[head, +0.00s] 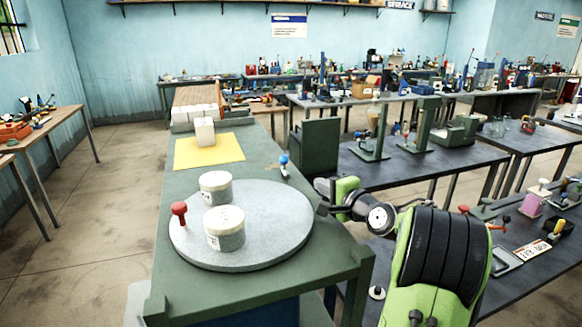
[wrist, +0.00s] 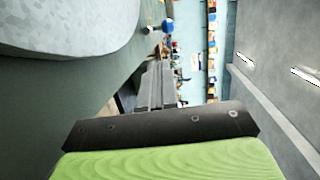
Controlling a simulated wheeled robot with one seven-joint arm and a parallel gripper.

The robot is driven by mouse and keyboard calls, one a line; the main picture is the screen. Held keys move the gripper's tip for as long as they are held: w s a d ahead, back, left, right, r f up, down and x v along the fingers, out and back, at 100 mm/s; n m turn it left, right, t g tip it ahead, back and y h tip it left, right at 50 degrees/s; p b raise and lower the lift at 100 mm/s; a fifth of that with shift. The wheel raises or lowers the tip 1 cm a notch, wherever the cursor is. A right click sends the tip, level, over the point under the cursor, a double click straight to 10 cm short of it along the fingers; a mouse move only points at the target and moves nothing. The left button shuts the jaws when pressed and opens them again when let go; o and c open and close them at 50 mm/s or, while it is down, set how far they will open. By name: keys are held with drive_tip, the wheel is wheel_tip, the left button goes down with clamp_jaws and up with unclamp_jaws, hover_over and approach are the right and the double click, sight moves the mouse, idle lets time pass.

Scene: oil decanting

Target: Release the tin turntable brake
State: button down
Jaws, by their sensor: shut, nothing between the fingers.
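The round grey turntable (head: 275,205) lies on the green bench and carries two lidded tins, a rear tin (head: 216,188) and a front tin (head: 225,230). A red knob (head: 179,210) stands at its left edge. A small blue-topped lever (head: 284,160) stands on the bench just behind the disc; it also shows in the wrist view (wrist: 167,25). I cannot tell for sure which one is the brake. My gripper (head: 321,197) is shut and empty at the disc's right side, to the right of and nearer than the blue lever. In the wrist view its fingers (wrist: 155,88) are together.
A yellow mat (head: 222,152) with a pale block (head: 205,132) lies farther back on the bench. A dark green box (head: 313,145) stands right of the bench. Dark tables with tools (head: 420,165) fill the right. The floor at left is clear.

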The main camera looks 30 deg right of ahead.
sight(288, 161)
drive_tip(key=w+p, duration=0.1)
drive_tip(key=w, duration=0.3)
drive_tip(key=w+p, duration=0.1)
drive_tip(key=w, duration=0.3)
drive_tip(key=w+p, duration=0.1)
drive_tip(key=w, duration=0.4)
drive_tip(key=shift+w+d+f, duration=0.1)
drive_tip(key=shift+d+f, duration=0.05)
drive_tip(key=shift+f, duration=0.15)
drive_tip(key=shift+w+p, duration=0.3)
drive_tip(key=shift+w, duration=0.2)
drive_tip(key=w+p, duration=0.1)
drive_tip(key=w+d+p, duration=0.1)
drive_tip(key=w+p, duration=0.1)
drive_tip(key=shift+w+r, duration=0.15)
drive_tip(key=shift+w, duration=0.05)
